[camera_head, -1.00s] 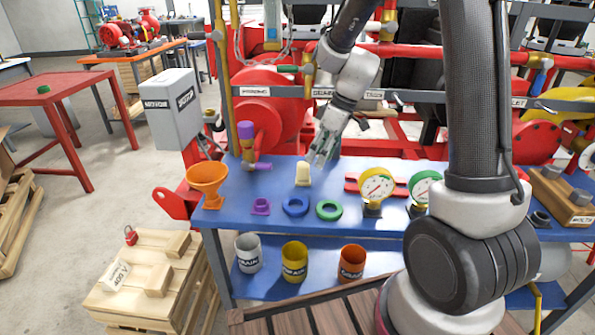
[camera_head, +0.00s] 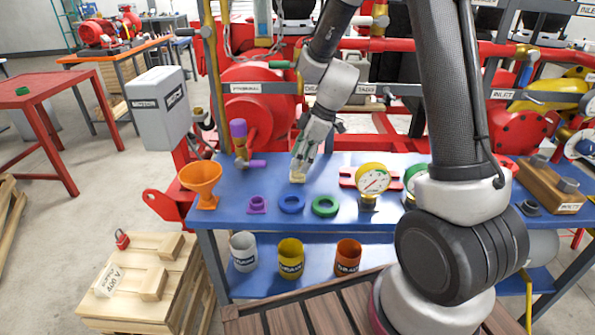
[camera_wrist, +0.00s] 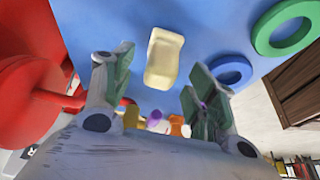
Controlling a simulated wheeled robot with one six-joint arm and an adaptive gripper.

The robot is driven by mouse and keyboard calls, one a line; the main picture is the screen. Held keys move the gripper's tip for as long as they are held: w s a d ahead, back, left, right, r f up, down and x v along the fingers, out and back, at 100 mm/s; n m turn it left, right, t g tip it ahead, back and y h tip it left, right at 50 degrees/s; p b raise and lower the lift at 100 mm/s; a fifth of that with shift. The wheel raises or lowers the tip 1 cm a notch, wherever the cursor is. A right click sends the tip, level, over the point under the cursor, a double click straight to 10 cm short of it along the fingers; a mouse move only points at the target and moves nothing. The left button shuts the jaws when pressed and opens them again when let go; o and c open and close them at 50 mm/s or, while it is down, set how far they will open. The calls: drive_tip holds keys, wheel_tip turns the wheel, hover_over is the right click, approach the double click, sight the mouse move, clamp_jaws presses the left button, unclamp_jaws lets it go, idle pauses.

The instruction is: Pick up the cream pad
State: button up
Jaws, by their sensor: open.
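The cream pad (camera_head: 297,177) stands on the blue bench top, behind the blue ring. In the head view my gripper (camera_head: 303,156) is right above it and its fingers hide the pad's upper part. In the wrist view the cream pad (camera_wrist: 164,58) lies just beyond the fingertips, roughly centred between them. My gripper (camera_wrist: 158,72) is open with nothing between its fingers. I cannot tell from the head view whether a finger touches the pad.
A blue ring (camera_head: 291,203), a green ring (camera_head: 325,206) and a purple part (camera_head: 257,205) lie in front on the bench (camera_head: 232,212). An orange funnel (camera_head: 201,182) stands left, a gauge (camera_head: 372,181) right. A red pump body (camera_head: 262,100) and pipes are behind.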

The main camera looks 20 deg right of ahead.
drive_tip(key=x, duration=0.3)
drive_tip(key=c, duration=1.1)
drive_tip(key=shift+r, duration=0.15)
drive_tip(key=shift+r, duration=0.55)
wheel_tip(320, 180, up, 2)
drive_tip(key=shift+r, duration=0.1)
drive_tip(key=shift+s+a, duration=0.15)
drive_tip(key=shift+s, duration=0.5)
drive_tip(key=s+a, duration=0.2)
drive_tip(key=s, duration=0.6)
drive_tip(key=s+a, duration=0.3)
drive_tip(key=s, duration=0.5)
drive_tip(key=shift+a, duration=0.1)
